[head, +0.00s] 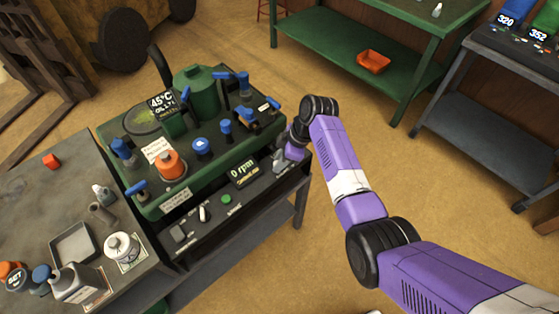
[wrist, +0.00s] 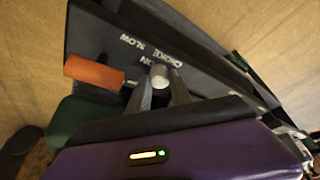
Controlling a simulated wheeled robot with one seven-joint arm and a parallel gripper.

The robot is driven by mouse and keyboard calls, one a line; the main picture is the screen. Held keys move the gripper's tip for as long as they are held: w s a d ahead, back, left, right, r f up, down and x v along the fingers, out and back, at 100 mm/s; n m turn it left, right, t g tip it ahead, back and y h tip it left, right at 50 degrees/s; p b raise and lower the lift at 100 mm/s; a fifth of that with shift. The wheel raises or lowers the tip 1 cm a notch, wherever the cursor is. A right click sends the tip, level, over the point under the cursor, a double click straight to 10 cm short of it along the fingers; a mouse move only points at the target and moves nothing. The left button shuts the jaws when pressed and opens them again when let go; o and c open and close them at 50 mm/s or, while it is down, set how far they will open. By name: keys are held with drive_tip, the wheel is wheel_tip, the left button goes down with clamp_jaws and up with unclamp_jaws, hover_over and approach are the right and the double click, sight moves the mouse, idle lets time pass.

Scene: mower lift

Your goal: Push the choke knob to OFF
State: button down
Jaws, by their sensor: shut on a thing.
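The choke knob (wrist: 160,74) shows in the wrist view as a small light-grey round end beside white lettering that reads CHOKE, SLOW and ON. My gripper (wrist: 160,92) is shut on it, with one grey finger on each side. In the head view my gripper (head: 284,160) is at the right end of the dark front panel (head: 215,220) of the green machine. There the knob is hidden behind my gripper. Whether the knob is pulled out or pushed in is hard to tell.
An orange piece (wrist: 93,72) sticks out left of my fingers in the wrist view. The panel has an rpm display (head: 243,172) reading 0 and a green button (head: 226,199). A grey side table (head: 60,205) holds bottles and a tray. Floor is open to the right.

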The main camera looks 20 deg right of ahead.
sight(269, 162)
drive_tip(key=w+b, duration=0.1)
drive_tip(key=w+a+b, duration=0.1)
drive_tip(key=w+b, duration=0.1)
drive_tip(key=shift+f, duration=0.2)
drive_tip(key=shift+w+a+r, duration=0.1)
drive_tip(key=shift+w+r, duration=0.1)
drive_tip(key=shift+r, duration=0.1)
drive_tip(key=c, duration=1.2)
unclamp_jaws()
drive_tip(key=shift+o, duration=0.2)
drive_tip(key=v, duration=0.7)
drive_tip(key=shift+r, duration=0.3)
drive_tip(key=shift+s, duration=0.1)
